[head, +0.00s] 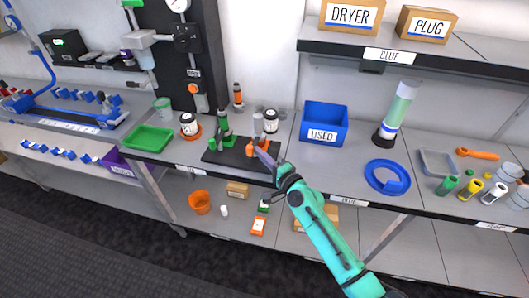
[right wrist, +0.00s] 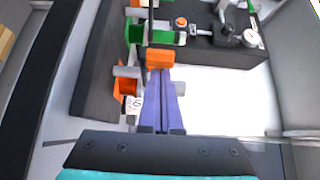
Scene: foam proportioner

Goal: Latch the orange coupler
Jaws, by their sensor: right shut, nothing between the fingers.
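The orange coupler (head: 251,150) stands on a dark base plate (head: 213,157) on the bench, with a grey upright piece above it. Next to it on the same plate is a green coupler (head: 224,140). My right gripper (head: 261,155) reaches in from the front right, its tips at the orange coupler. In the right wrist view the purple fingers (right wrist: 161,80) are shut together, with nothing between them. Their tips are right at an orange block (right wrist: 160,57); I cannot tell whether they touch. Another orange part (right wrist: 125,86) is left of the fingers. My left gripper is out of view.
A blue USED bin (head: 324,121) stands right of the plate, and a green tray (head: 148,139) is to the left. A shelf (head: 420,58) overhangs the back right.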

